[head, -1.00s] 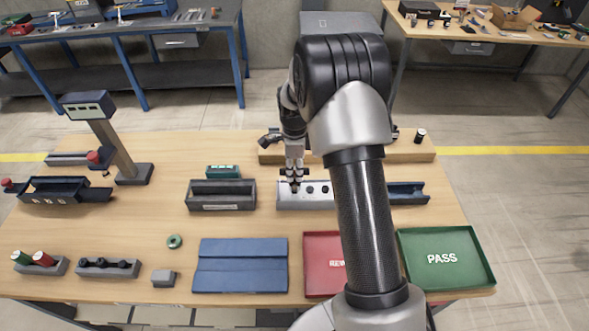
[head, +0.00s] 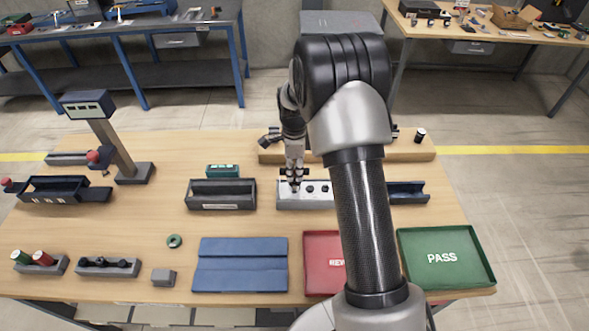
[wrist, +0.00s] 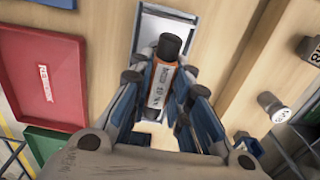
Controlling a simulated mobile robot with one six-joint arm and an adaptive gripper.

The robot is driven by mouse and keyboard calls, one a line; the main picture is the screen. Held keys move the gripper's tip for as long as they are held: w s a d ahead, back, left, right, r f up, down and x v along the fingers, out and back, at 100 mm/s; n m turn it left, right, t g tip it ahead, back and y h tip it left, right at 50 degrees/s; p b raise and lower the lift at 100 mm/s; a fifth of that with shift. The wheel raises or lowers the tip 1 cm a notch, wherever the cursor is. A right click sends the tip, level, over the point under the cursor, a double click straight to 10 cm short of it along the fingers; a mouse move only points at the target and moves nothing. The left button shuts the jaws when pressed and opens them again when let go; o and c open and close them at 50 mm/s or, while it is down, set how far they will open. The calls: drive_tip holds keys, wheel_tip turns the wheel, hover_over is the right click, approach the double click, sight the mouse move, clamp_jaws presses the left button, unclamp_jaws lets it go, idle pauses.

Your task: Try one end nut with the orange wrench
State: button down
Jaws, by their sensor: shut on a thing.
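My gripper (head: 295,186) points down over the left end of the pale block (head: 290,202) in the head view. In the wrist view my gripper (wrist: 162,92) is shut on the orange wrench (wrist: 160,88), a short cylinder with an orange labelled body and a dark round end. Dark nuts show on the block top to the right of my gripper, one of them here (head: 310,189). The left end nut is hidden behind my fingers. I cannot tell whether the wrench touches it.
A dark open bin (head: 222,207) stands left of the block. A wooden rack (head: 420,154) with tools runs behind it. The blue mat (head: 240,265), red tray (head: 318,290) and green PASS tray (head: 478,272) lie in front. Bare table lies between the bin and the mat.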

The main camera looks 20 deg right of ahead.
drive_tip(key=shift+f+b, duration=0.5)
drive_tip(key=shift+f, duration=0.35)
idle(0.3)
drive_tip(key=shift+m, duration=1.1)
drive_tip(key=shift+m, duration=1.2)
drive_tip(key=shift+m, duration=1.1)
